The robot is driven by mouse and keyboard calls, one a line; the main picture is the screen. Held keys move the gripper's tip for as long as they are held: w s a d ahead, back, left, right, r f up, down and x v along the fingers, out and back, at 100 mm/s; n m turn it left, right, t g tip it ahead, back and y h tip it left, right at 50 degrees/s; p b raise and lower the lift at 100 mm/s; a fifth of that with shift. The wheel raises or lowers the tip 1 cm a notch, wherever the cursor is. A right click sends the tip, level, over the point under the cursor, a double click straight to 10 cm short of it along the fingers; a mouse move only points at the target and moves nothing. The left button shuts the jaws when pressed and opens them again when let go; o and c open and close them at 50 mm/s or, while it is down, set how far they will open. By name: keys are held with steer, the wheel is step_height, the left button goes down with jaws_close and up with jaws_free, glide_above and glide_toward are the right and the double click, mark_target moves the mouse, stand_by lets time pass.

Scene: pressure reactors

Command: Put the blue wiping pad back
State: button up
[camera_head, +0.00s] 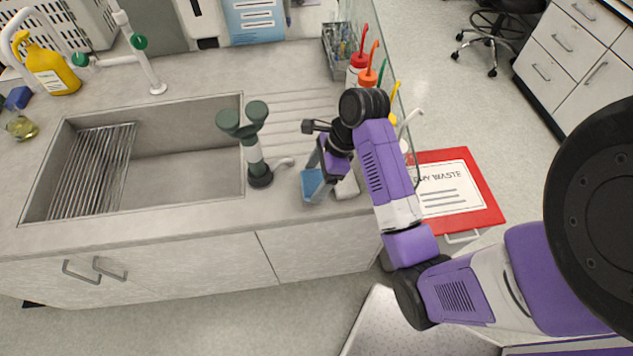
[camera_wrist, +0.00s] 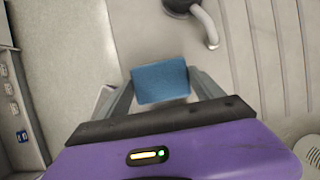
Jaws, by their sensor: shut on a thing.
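The blue wiping pad (camera_head: 313,185) is at the front right of the sink counter, between the fingers of my gripper (camera_head: 317,179). In the wrist view the blue pad (camera_wrist: 160,82) sits between the two grey fingertips of my gripper (camera_wrist: 161,86), which are shut on it. The pad is at or close above the counter top; I cannot tell whether it touches. A whitish pad-like object (camera_head: 347,187) lies just right of it, partly hidden by my arm.
A dark green eyewash fixture (camera_head: 253,150) stands left of my gripper, beside the steel sink (camera_head: 165,195). Squeeze bottles (camera_head: 357,68) and a wire basket (camera_head: 341,50) stand behind. A red-lidded waste bin (camera_head: 480,190) is right of the counter. The ridged drainboard (camera_head: 295,105) is clear.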

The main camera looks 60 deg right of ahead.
step_height(320, 180, down, 2)
steer(key=shift+f+b, duration=0.1)
steer(key=shift+b, duration=0.8)
steer(key=o, duration=1.2)
